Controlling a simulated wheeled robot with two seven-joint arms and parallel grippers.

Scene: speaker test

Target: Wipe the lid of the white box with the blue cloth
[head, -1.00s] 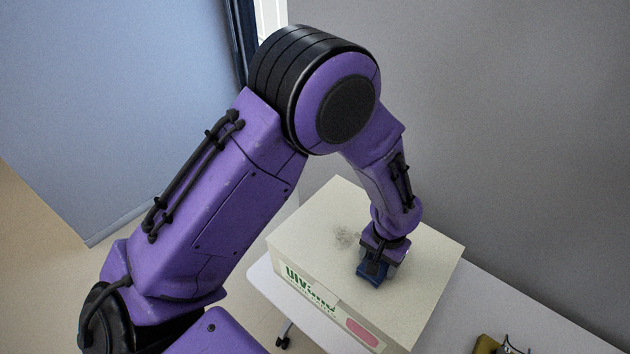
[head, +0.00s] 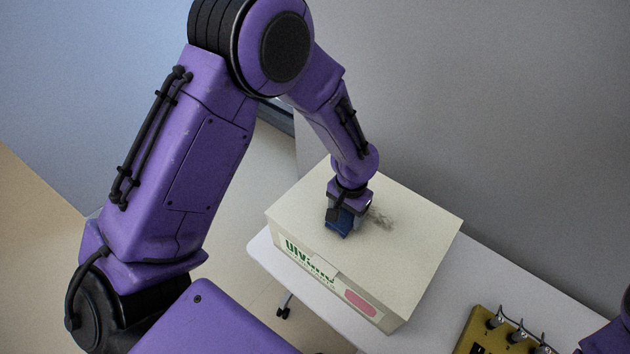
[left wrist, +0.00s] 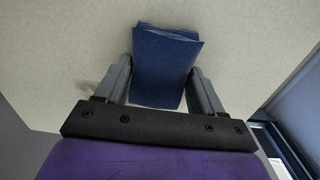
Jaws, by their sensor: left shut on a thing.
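The white box (head: 415,255) stands on a pale table, its lid facing up. A grey-brown smudge (head: 380,219) shows on the lid, just right of my left gripper. My left gripper (head: 346,207) is shut on the folded blue cloth (head: 338,224), low over the left-middle part of the lid. The cloth also shows between the fingers in the left wrist view (left wrist: 164,68). The cloth's underside is hidden, so firm contact with the lid cannot be told. The gripper and cloth may hide part of the smudge. My right gripper is not in view.
A yellow-brown device (head: 482,328) with several metal switches or connectors stands on the table (head: 475,275) right of the box, cut by the frame edge. A grey wall (head: 500,90) rises behind. Bare table lies between box and device.

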